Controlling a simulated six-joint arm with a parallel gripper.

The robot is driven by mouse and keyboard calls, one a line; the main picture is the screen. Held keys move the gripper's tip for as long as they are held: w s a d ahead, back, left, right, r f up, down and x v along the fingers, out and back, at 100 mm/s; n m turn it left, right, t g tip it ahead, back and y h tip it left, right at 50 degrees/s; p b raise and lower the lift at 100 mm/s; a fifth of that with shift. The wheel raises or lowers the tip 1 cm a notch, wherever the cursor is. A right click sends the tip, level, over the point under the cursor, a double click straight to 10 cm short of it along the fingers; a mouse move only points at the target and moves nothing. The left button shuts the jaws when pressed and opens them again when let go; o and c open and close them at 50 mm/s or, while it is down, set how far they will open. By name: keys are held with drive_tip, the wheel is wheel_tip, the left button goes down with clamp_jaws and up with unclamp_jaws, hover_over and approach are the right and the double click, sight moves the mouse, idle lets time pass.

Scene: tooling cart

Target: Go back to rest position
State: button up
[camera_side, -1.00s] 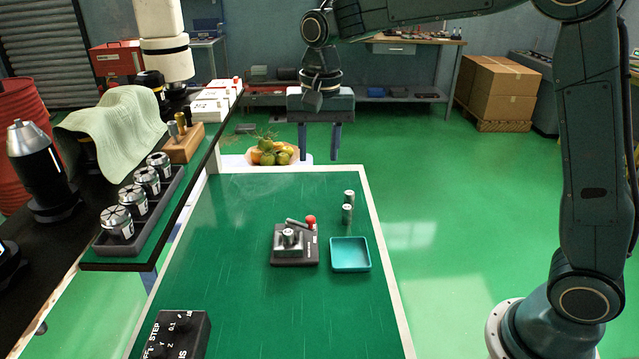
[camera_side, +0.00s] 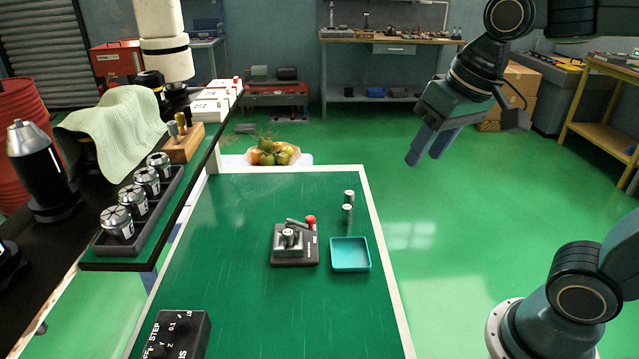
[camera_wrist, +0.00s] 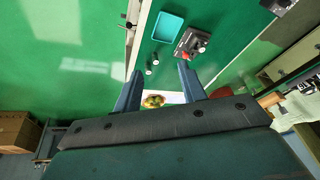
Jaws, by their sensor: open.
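My gripper (camera_side: 430,146) hangs in the air to the right of the green work table (camera_side: 215,215), above the green floor. Its two blue fingers point down and to the left. In the wrist view my gripper (camera_wrist: 160,82) shows its fingers spread apart with nothing between them. It is clear of every object.
A teal tray (camera_side: 350,254), a dark fixture with a red-knobbed lever (camera_side: 294,248) and two small metal cylinders (camera_side: 348,207) stand on the table. A control box (camera_side: 180,335) sits at the near left. A collet rack (camera_side: 140,215) stands left. Fruit (camera_side: 272,153) lies beyond the table.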

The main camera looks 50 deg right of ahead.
drive_tip(key=s+f+n+t, duration=0.1)
drive_tip(key=s+f+n, duration=0.1)
drive_tip(key=s, duration=0.5)
drive_tip(key=shift+s+d+f+n+t, duration=0.3)
drive_tip(key=shift+s+d+f, duration=0.1)
drive_tip(key=shift+f, duration=0.15)
